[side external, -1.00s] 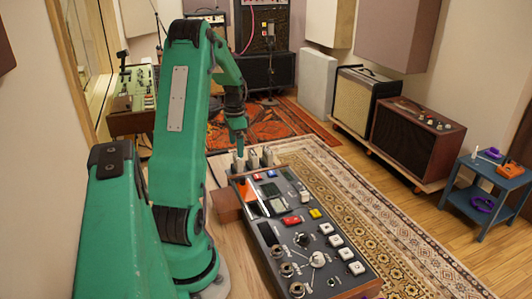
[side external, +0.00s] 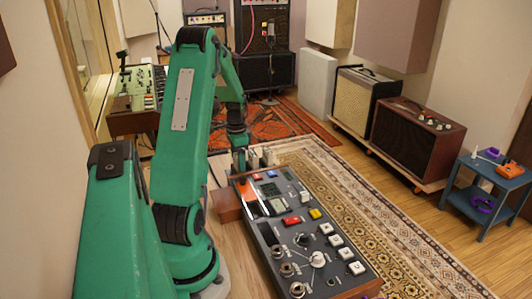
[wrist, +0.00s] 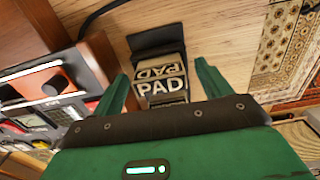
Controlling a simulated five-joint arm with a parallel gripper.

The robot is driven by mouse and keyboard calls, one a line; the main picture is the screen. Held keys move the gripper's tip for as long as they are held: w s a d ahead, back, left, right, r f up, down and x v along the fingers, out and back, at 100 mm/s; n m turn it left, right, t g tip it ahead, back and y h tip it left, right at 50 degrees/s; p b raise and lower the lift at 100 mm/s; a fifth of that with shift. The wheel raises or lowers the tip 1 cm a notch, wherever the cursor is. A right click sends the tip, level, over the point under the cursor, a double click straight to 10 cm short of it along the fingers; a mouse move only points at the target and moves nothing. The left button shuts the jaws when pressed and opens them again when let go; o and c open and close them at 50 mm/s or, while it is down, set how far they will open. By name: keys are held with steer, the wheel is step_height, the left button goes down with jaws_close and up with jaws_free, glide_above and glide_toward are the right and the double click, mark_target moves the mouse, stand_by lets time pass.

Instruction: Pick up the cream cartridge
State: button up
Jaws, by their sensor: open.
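A cream block-shaped cartridge (wrist: 160,82) with dark "PAD" lettering shows in the wrist view, against a dark holder (wrist: 157,40). My gripper (wrist: 163,84) is open, with one green finger on each side of the cartridge. I cannot tell whether the fingers touch it.
The wood-sided console (side external: 300,230) with buttons, knobs and jacks lies close by. A wooden block (side external: 227,204) sits at its left edge. A patterned rug (side external: 350,190) and a blue side table (side external: 485,190) are to the right. A dark cable (wrist: 98,14) runs near the holder.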

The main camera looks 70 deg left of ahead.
stand_by(0.3)
steer(key=c, duration=1.1)
steer(key=shift+r, duration=0.2)
steer(key=shift+r, duration=0.5)
steer(key=r, duration=0.3)
steer(key=shift+w+d+r, duration=0.15)
steer(key=shift+w+d, duration=0.05)
steer(key=shift+d, duration=0.05)
steer(key=w+d+r, duration=0.1)
steer(key=d+r, duration=0.1)
steer(key=d, duration=0.1)
steer(key=w+d+r, duration=0.2)
steer(key=d, duration=0.1)
steer(key=w+d+r, duration=0.2)
steer(key=d, duration=0.1)
steer(key=shift+w+d+r, duration=0.1)
steer(key=shift+d+r, duration=0.1)
steer(key=shift+d, duration=0.2)
